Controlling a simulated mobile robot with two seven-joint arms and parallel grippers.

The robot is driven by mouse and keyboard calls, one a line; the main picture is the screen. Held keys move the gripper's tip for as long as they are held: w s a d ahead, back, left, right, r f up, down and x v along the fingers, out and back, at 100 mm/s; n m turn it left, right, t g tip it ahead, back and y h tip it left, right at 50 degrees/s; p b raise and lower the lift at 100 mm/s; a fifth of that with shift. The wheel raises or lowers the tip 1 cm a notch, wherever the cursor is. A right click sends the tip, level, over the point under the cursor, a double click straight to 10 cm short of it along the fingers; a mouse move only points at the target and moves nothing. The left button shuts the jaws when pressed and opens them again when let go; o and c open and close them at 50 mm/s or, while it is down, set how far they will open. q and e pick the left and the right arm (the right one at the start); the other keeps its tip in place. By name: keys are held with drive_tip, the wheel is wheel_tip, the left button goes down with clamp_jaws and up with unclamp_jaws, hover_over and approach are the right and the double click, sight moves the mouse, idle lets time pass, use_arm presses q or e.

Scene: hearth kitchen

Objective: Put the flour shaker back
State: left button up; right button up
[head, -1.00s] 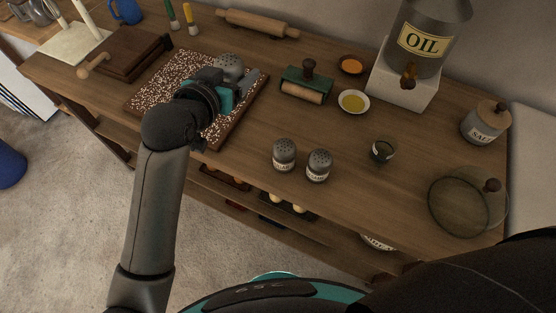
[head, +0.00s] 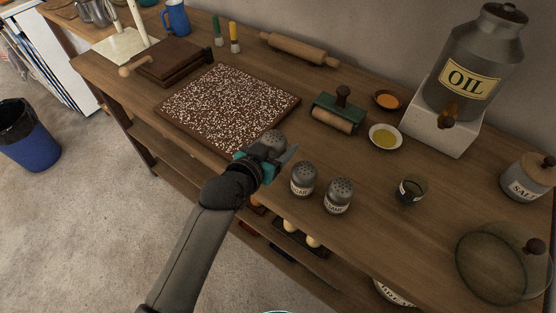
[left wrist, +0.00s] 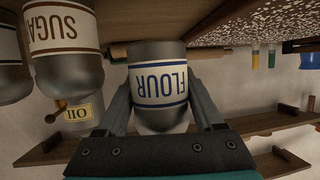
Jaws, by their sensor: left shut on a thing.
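The flour shaker (head: 273,142) is a grey metal shaker with a domed, holed top. My left gripper (head: 266,160) is shut on its sides, near the table's front edge and just left of two similar shakers. In the left wrist view, which looks upside down, the FLOUR label (left wrist: 158,85) faces me between the two fingers. The sugar shaker (head: 303,180) stands beside it, with another labelled shaker (head: 339,196) to its right. The shaker's base is hidden in the head view, and I cannot tell whether it touches the table. My right gripper is not in view.
A brown board (head: 190,117) covered in white specks lies behind and left. The oil dispenser (head: 470,75) is at the back right.

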sight(278, 157)
use_arm(q)
drive_tip(key=shift+f+b, duration=0.75)
drive_tip(key=shift+f, duration=1.5)
drive_tip(key=shift+f, duration=0.15)
drive_tip(key=o, duration=1.2)
drive_tip(key=shift+r, duration=0.2)
drive_tip(key=p+v, duration=0.2)
drive_tip(key=v, duration=1)
drive_tip(key=shift+p, duration=0.4)
